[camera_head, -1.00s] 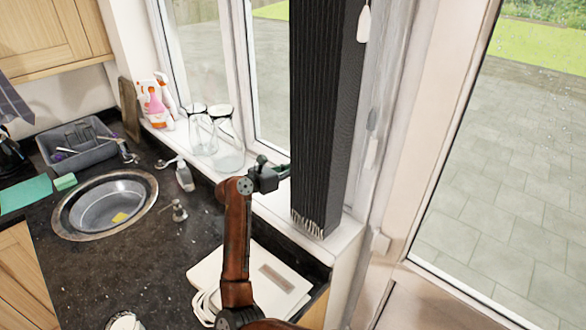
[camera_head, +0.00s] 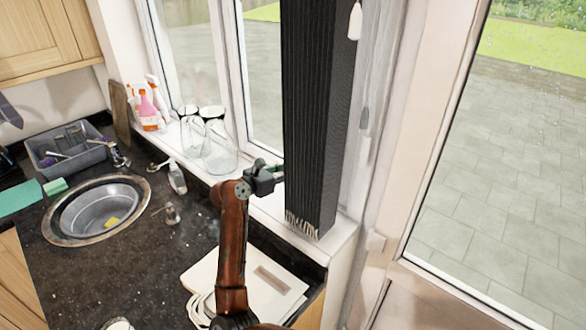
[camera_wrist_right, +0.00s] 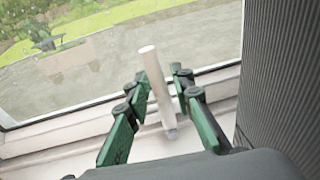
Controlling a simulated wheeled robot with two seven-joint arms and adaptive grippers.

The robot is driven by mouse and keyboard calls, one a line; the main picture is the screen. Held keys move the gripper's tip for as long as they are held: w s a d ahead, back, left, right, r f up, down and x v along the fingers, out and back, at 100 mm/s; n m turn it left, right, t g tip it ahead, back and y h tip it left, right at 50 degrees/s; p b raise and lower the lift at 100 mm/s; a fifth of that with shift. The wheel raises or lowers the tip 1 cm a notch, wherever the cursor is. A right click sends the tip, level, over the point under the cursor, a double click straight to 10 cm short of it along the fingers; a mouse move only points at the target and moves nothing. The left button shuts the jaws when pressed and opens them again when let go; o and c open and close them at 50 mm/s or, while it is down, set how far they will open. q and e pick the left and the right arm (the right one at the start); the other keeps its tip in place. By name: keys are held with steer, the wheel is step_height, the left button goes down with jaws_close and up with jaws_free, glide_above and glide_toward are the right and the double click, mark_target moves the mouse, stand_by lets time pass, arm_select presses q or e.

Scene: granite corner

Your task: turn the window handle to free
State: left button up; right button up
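The window handle (camera_wrist_right: 155,80) is a pale grey-white bar on the white window frame. In the right wrist view it stands slightly tilted, its top leaning left. My right gripper (camera_wrist_right: 159,74) is open, with one green-and-black finger on each side of the handle. Gaps show between the handle and both fingers, so it is not clamped. In the head view my right gripper (camera_head: 267,178) is at the window, just left of the black blind, and the handle cannot be made out there. My left gripper is not in view.
The black pleated blind (camera_head: 315,120) hangs close to the right of my gripper. Glass jars (camera_head: 219,150) and spray bottles (camera_head: 149,107) stand on the sill to the left. A sink (camera_head: 97,209) and a white board-like item (camera_head: 260,285) are on the dark counter.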

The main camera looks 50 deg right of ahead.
steer(key=shift+o, duration=0.7)
steer(key=w+a+r, duration=0.1)
steer(key=a, duration=1)
steer(key=shift+w+a+r, duration=0.35)
steer(key=shift+a, duration=0.05)
